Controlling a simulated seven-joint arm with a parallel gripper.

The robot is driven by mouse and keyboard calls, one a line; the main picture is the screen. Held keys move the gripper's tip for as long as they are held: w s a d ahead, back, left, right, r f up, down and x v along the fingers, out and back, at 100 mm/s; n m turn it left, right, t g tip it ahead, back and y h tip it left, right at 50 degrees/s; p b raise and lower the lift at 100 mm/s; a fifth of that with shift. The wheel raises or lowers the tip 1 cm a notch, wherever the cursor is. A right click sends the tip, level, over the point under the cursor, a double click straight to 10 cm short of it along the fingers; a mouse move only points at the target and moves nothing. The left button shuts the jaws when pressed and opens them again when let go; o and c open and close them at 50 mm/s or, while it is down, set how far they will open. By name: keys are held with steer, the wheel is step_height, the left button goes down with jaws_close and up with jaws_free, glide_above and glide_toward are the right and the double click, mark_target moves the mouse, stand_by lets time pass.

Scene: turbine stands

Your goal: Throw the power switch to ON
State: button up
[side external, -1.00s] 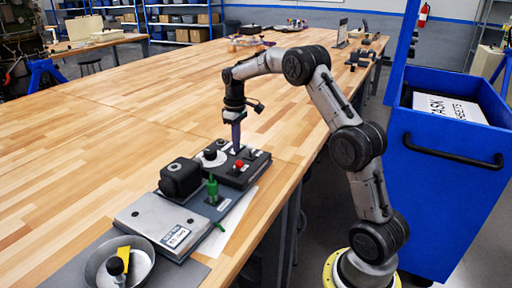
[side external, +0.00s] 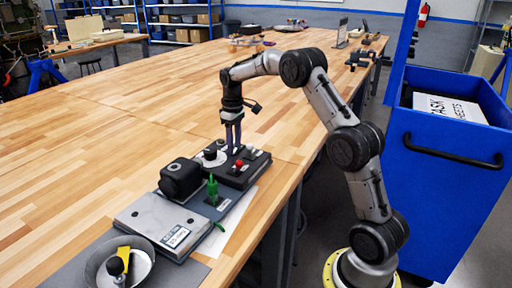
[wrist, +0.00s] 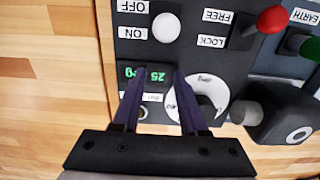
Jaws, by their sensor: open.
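The power switch (wrist: 166,27) shows in the wrist view as a white round knob beside the OFF and ON labels on a black control box (wrist: 190,50). Its knob sits beside the space between the labels, closer to ON in the picture; its exact tilt is unclear from above. In the side external view the box (side external: 257,167) lies on the bench, and I cannot make out the switch there. My gripper (side external: 233,152) points down over the box. In the wrist view my gripper (wrist: 158,74) is open and empty, its purple fingers straddling the green display, with the white knob beyond the fingertips.
A white dial (wrist: 210,95) with a black knob lies by the right finger. A red-ball lever (wrist: 270,20) with FREE and LOCK labels and a green EARTH handle (wrist: 305,46) stand to the right. A metal bowl (side external: 100,270) is at the front. Bare bench (side external: 100,120) lies left.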

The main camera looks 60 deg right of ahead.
steer(key=shift+r, duration=0.1)
step_height(320, 180, up, 7)
stand_by(1.0)
steer(key=s+a+r+n+t, duration=0.1)
steer(key=s+a+r+t, duration=0.1)
steer(key=a+r, duration=0.65)
steer(key=s+a+r+n+t, duration=0.1)
steer(key=s+a+r, duration=0.3)
steer(key=s, duration=0.2)
steer(key=s+a+r+t, duration=0.1)
steer(key=s+a+r, duration=0.25)
steer(key=s, duration=0.25)
steer(key=s+a+f+t, duration=0.1)
steer(key=s+a, duration=0.1)
steer(key=s, duration=0.3)
steer(key=s+a+f, duration=0.2)
steer(key=s+a, duration=0.1)
steer(key=s, duration=0.2)
steer(key=s+a+f+m, duration=0.1)
steer(key=s+f+m, duration=0.1)
steer(key=s+f, duration=0.5)
step_height(320, 180, down, 2)
steer(key=shift+f+t, duration=0.25)
steer(key=shift+t, duration=0.05)
